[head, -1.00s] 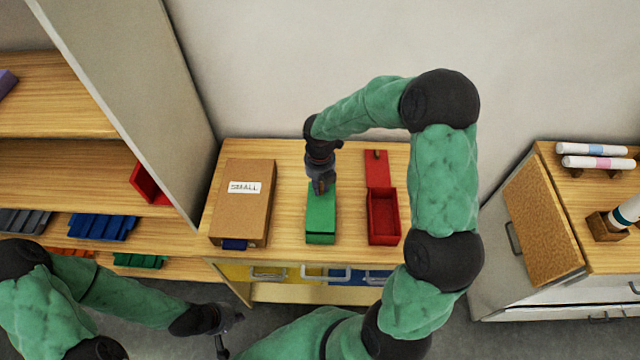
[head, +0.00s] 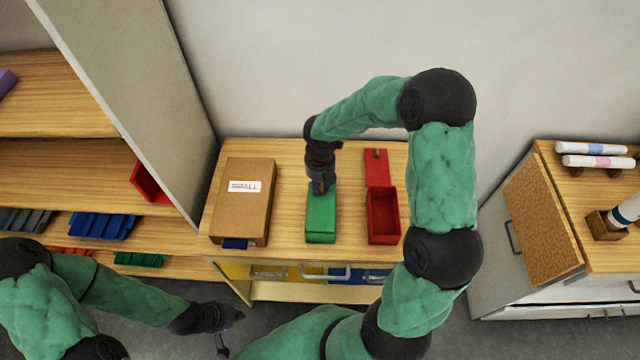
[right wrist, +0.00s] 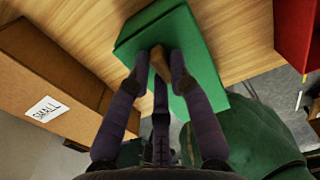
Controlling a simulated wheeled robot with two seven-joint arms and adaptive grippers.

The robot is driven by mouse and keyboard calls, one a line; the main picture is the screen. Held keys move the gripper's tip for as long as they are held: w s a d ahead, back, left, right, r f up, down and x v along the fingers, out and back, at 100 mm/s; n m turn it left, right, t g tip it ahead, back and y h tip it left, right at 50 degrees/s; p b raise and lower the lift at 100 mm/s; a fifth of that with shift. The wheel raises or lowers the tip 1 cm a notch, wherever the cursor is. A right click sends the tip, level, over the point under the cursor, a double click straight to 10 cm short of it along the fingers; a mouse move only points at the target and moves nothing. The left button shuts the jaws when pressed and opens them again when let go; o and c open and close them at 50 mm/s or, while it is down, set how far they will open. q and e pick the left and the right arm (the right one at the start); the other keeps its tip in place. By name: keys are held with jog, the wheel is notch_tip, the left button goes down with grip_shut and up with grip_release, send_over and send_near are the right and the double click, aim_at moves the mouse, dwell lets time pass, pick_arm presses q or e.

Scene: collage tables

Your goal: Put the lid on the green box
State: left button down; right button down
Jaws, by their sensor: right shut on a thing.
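The green box (head: 320,238) stands on the wooden table, left of the red box. The green lid (head: 320,215) lies over its top, lined up with it as far as I can see. My right gripper (head: 320,190) is above the lid's far part. In the right wrist view its fingers are closed around a wooden knob (right wrist: 158,64) on the green lid (right wrist: 195,45). Whether the lid is fully seated all round is hidden. My left gripper (head: 229,333) is low at the front, off the table, empty with fingers apart.
A brown cardboard box (head: 242,205) with a white label stands left of the green box. A red open box (head: 384,230) with its red lid (head: 377,168) behind it stands on the right. Shelves with coloured trays (head: 100,226) are at the left.

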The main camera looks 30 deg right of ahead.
jog(key=shift+f, duration=0.2)
jog(key=c, duration=0.6)
grip_release()
jog(key=shift+r, duration=0.1)
jog(key=shift+r+p, duration=3.45)
jog(key=shift+p, duration=0.05)
